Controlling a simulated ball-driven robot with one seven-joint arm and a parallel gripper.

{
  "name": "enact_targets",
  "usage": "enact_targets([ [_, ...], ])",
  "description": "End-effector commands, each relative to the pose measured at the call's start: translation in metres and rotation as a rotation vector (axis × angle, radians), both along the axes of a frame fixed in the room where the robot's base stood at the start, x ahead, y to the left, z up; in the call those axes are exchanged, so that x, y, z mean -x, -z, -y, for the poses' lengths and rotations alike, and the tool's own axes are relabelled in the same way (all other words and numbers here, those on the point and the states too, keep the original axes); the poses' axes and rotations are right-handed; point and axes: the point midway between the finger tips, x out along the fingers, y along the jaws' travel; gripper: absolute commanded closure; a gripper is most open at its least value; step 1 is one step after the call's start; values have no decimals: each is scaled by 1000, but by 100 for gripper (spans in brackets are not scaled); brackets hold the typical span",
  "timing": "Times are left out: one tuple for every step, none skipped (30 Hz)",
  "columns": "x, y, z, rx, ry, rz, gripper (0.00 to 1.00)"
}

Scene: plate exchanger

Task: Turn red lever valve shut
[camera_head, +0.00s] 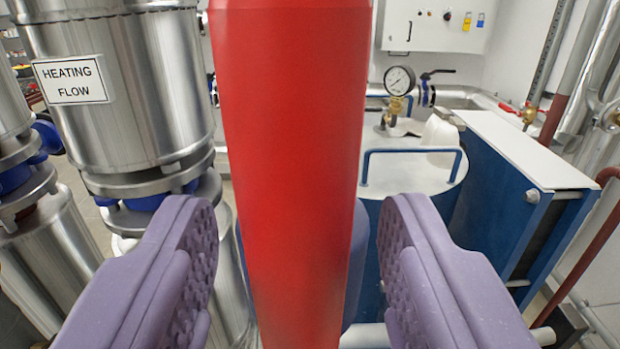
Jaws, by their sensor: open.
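A large red lever handle (293,150) runs upright through the middle of the camera_head view, very close to the camera. Its top and bottom ends are cut off by the frame. My gripper (300,270) shows as two purple padded fingers, one on each side of the red lever. The fingers are open, with visible gaps to the lever on both sides. The valve body that the lever belongs to is not visible.
A steel-clad pipe with a "HEATING FLOW" sign (70,80) stands at left. Behind are a pressure gauge (399,80), a blue plate exchanger (515,200) with a pale top, and a white control box (435,25). A small red-handled valve (522,112) sits at far right.

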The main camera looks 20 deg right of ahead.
Motion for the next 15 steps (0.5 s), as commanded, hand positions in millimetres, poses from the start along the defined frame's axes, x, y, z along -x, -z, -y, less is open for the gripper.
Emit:
enact_targets([
  [-5,0,2,0,1,-1,48],
  [-7,-1,3,0,1,0,48],
  [-8,-1,3,0,0,0,48],
  [-9,0,3,0,0,0,48],
  [-10,0,3,0,0,0,48],
  [-10,0,4,0,-1,0,48],
  [-10,0,3,0,-1,0,48],
  [-10,0,3,0,-1,0,48],
  [-10,0,3,0,-1,0,48],
  [-10,0,3,0,-1,1,48],
  [-10,0,3,0,-1,1,48],
  [-10,0,3,0,-1,1,57],
  [-10,0,3,0,-1,1,64],
  [-10,0,3,0,-1,1,71],
  [-10,0,3,0,-1,1,80],
])
